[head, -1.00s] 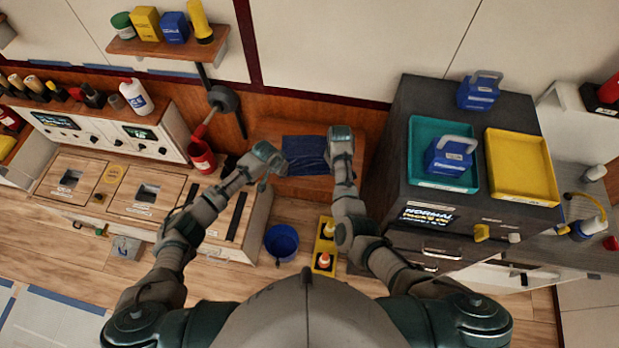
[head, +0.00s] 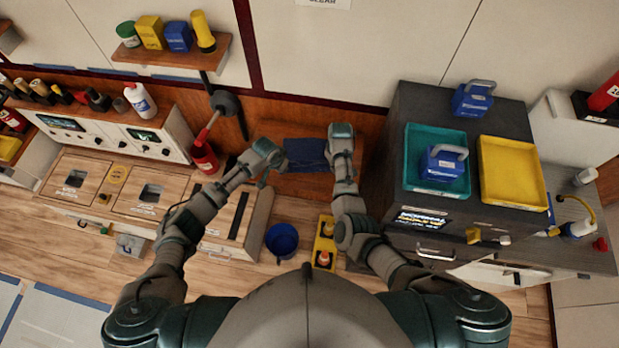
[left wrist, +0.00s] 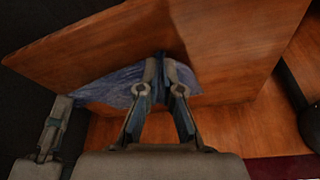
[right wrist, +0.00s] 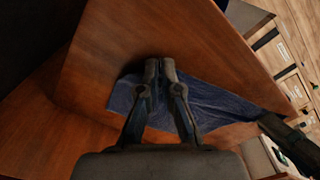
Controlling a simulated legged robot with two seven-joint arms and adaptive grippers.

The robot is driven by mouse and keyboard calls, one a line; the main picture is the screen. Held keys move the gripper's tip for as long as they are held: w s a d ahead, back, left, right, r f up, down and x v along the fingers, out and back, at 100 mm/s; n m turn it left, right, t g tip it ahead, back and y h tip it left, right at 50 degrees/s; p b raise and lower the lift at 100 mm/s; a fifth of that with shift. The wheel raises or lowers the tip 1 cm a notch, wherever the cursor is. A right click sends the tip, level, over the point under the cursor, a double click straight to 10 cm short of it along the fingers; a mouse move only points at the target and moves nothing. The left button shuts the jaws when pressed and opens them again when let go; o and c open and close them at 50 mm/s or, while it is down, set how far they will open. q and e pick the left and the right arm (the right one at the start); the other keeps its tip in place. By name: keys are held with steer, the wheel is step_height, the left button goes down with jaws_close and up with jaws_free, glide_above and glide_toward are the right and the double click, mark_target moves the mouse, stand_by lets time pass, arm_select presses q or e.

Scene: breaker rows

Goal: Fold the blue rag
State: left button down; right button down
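The blue rag (head: 305,153) lies on the wooden surface (head: 300,185) between my two grippers in the head view. My left gripper (head: 273,160) is at the rag's left side and my right gripper (head: 341,150) at its right side. In the left wrist view, the fingers (left wrist: 164,70) are close together on the rag's edge, with rag (left wrist: 110,88) spread to the left. In the right wrist view, the fingers (right wrist: 160,70) are nearly together at the rag's edge, with rag (right wrist: 215,102) stretching right. Both look shut on it; the fingertips partly hide the cloth.
A dark cabinet (head: 440,235) with a teal tray (head: 413,157) and a yellow tray (head: 512,195) stands close on the right. A blue bucket (head: 282,240) and yellow holder (head: 326,243) stand nearer me.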

arm_select(q)
steer(key=shift+a+f, duration=0.1)
steer(key=shift+f, duration=0.05)
arm_select(e)
steer(key=shift+w+f, duration=0.1)
arm_select(q)
steer(key=shift+w, duration=0.1)
